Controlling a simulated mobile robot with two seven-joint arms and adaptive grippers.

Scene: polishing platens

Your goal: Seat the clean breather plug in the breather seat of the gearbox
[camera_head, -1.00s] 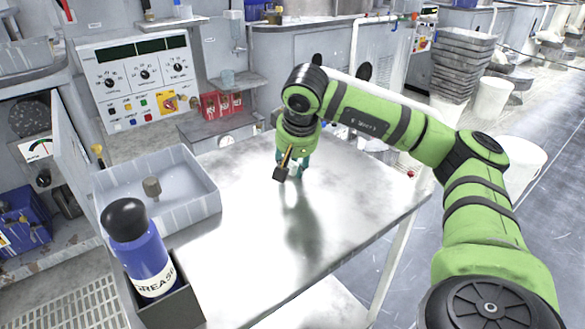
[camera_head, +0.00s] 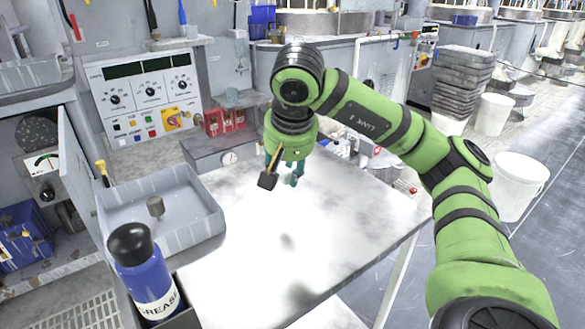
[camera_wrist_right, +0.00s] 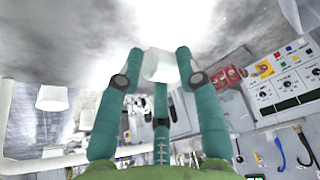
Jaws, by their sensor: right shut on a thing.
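My right gripper (camera_head: 284,178) is over the metal table, its teal fingers pointing down. In the right wrist view its fingers (camera_wrist_right: 158,62) are closed around a pale, whitish piece, which looks like the plug (camera_wrist_right: 158,67). The held piece is hidden in the head view. A grey box with a round dial or sight glass (camera_head: 215,150), perhaps the gearbox, stands at the table's back edge, left of the gripper. I cannot make out a breather seat on it. A brownish-grey plug-like piece (camera_head: 155,207) stands in the grey tray (camera_head: 205,226). My left gripper is not in view.
A blue grease bottle (camera_head: 146,275) with a black cap stands at the front left. The middle of the metal table (camera_head: 345,225) is clear.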

